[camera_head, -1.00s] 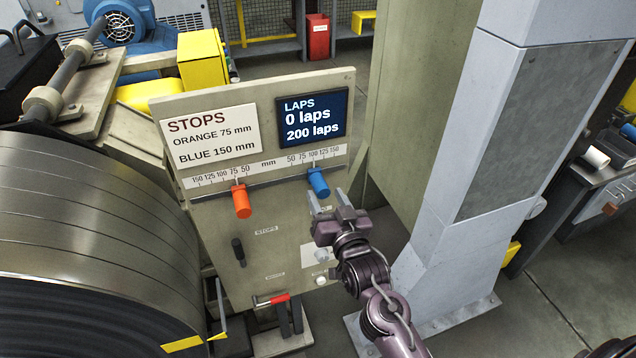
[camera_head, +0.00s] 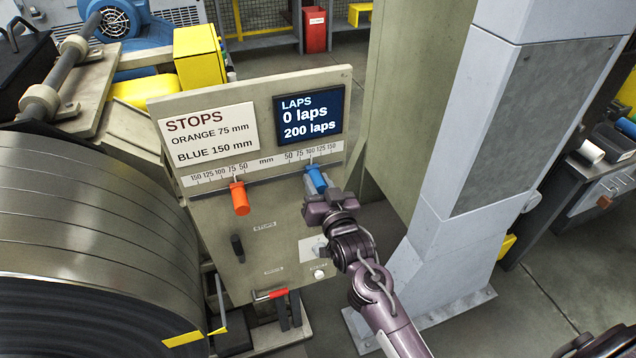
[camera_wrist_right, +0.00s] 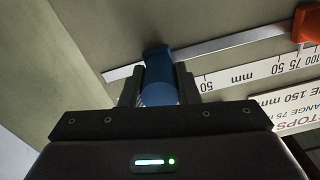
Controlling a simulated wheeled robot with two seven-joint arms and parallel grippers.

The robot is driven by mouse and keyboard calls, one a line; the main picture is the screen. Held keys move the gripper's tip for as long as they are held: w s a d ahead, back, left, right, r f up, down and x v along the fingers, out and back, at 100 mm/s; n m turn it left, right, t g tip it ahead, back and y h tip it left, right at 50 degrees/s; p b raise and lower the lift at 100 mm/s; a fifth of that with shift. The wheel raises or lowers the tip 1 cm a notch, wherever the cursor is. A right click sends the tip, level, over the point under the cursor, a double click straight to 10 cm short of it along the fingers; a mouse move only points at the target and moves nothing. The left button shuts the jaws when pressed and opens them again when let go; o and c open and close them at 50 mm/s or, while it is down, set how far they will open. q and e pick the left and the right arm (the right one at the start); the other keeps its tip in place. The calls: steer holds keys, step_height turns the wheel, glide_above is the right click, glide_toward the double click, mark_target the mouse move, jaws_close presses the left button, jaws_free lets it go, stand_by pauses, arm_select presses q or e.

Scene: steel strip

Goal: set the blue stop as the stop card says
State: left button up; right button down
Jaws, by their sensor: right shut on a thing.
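The stop card (camera_head: 209,135) reads STOPS, ORANGE 75 mm, BLUE 150 mm. The blue stop (camera_head: 316,179) is on the rail right of centre, by about the 100 mark of the right-hand scale (camera_head: 312,154). My right gripper (camera_head: 318,192) is shut on the blue stop. In the right wrist view the blue stop (camera_wrist_right: 159,82) stands between the two fingers, and part of it is hidden behind the gripper body. The orange stop (camera_head: 239,198) is on the left half, near the 75 mark of the left-hand scale. My left gripper is not in view.
The laps display (camera_head: 310,115) reads 0 laps and 200 laps. A dark lever (camera_head: 237,248) and a red handle (camera_head: 271,294) are lower on the panel. A large steel coil (camera_head: 85,230) stands at left, a grey column (camera_head: 470,150) at right.

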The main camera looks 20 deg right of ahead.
mark_target(332, 164)
steer(key=shift+w+d, duration=0.1)
steer(key=shift+d, duration=2.65)
steer(key=shift+a+r, duration=0.1)
steer(key=shift+a, duration=0.05)
steer(key=c, duration=1.5)
jaws_free()
steer(key=shift+c, duration=0.2)
steer(key=o, duration=0.4)
steer(key=shift+d, duration=0.25)
steer(key=shift+o, duration=0.2)
steer(key=shift+a, duration=0.1)
